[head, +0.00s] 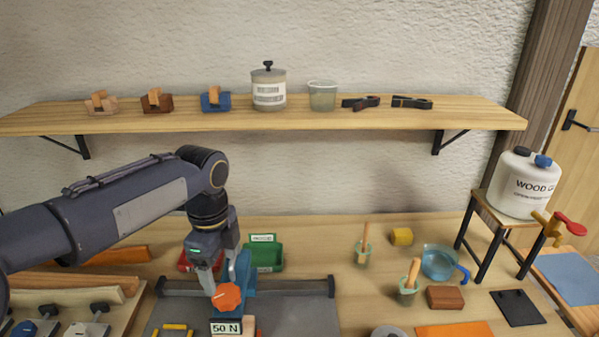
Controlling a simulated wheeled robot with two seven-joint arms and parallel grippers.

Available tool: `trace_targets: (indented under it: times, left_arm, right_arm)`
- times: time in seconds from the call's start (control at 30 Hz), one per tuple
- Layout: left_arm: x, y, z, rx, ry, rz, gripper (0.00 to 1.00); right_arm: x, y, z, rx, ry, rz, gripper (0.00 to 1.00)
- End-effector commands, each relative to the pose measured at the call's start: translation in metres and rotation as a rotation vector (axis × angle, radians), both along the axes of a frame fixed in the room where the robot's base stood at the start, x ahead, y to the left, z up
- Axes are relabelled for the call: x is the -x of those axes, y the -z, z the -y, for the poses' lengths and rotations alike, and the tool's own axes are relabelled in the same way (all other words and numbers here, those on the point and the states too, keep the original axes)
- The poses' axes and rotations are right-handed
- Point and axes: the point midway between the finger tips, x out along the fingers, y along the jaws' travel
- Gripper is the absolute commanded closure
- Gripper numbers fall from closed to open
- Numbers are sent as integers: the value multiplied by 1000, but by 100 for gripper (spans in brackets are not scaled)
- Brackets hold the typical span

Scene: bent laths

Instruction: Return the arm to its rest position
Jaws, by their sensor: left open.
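My left arm (120,215) reaches in from the left and bends down at its elbow over the bench. My left gripper (208,284) points down at the left middle of the bench. It is open; I see nothing between its fingers. It is close beside a blue device (244,275) with an orange knob (227,297) and a "50 N" label (226,327). I cannot tell whether they touch. The gripper partly hides a red bin (186,262) behind it. My right gripper is not in view.
A wall shelf (330,122) with small blocks, jars and black clips runs behind the arm. Clamps (88,328) lie front left.

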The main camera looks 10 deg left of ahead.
Motion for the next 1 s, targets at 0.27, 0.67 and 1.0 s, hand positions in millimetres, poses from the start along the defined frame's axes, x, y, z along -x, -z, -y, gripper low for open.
trace_targets:
  times: [0.27,0.67,1.0]
  left_arm:
    - [65,1,1,142,-499,105,26]
    - [164,47,36,618,-1561,104,26]
    - [171,54,42,675,-1674,77,26]
  right_arm:
    - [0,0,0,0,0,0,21]
    - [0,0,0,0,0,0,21]
    - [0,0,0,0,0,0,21]
